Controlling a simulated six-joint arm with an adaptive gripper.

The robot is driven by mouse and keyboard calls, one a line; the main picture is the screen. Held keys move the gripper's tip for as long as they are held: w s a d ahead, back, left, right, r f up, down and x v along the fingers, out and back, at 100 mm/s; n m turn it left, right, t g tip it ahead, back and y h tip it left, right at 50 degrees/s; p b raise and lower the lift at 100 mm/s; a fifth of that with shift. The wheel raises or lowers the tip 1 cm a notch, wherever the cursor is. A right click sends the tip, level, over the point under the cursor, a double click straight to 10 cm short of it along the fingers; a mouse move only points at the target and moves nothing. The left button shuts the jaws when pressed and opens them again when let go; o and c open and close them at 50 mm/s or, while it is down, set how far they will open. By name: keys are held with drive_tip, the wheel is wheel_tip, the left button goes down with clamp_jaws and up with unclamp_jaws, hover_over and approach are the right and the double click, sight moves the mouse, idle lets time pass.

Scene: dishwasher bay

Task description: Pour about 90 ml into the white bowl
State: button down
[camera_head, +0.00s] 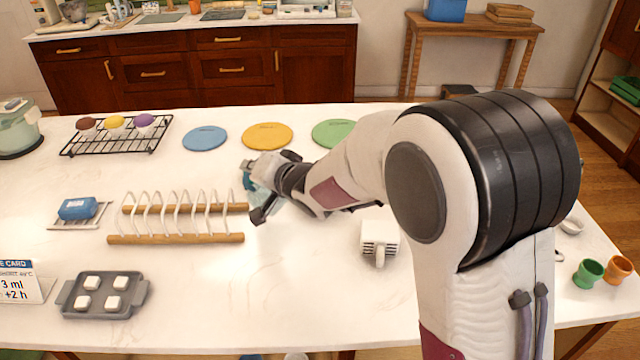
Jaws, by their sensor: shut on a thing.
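My gripper (259,190) is near the middle of the white table, just right of the rack with white hoops. It is shut on a teal-blue object (248,178), mostly hidden by the fingers and wrist. I cannot tell its full shape or whether it holds liquid. A small white round dish (572,226), perhaps the white bowl, shows at the right, partly behind my arm. It is well apart from my gripper, and its inside is hard to see.
The wooden rack (176,239) stands close left of my gripper. Blue (205,138), yellow (267,136) and green (334,133) discs lie behind. A white slotted item (380,240) stands right of centre. Green (588,273) and orange (617,269) cups stand far right. The front middle is clear.

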drive_tip(key=shift+w+d+r+m+y, duration=0.3)
drive_tip(key=shift+d+r+m+y, duration=0.15)
drive_tip(key=shift+d+r, duration=0.2)
drive_tip(key=shift+r+m, duration=0.1)
drive_tip(key=shift+m, duration=0.25)
drive_tip(key=shift+w+d, duration=0.1)
drive_tip(key=shift+d, duration=0.05)
drive_tip(key=shift+w+d+r+m+y, duration=0.1)
drive_tip(key=shift+w+d+m+y, duration=0.1)
drive_tip(key=shift+d+m+y, duration=0.2)
drive_tip(key=shift+w+d+r+m+y, duration=0.2)
drive_tip(key=shift+d+r+m+y, duration=0.1)
drive_tip(key=shift+d+r, duration=0.15)
drive_tip(key=shift+w+d+r, duration=0.1)
drive_tip(key=shift+d+r, duration=0.15)
idle(0.6)
drive_tip(key=shift+w+d+r+m+y+p, duration=0.25)
drive_tip(key=shift+d+m, duration=0.1)
drive_tip(key=shift+d, duration=0.15)
drive_tip(key=shift+w+d+r+m+y+p, duration=0.25)
drive_tip(key=shift+d+m, duration=0.1)
drive_tip(key=shift+d, duration=0.15)
idle(0.7)
drive_tip(key=shift+a+f+g, duration=0.1)
drive_tip(key=shift+g, duration=0.2)
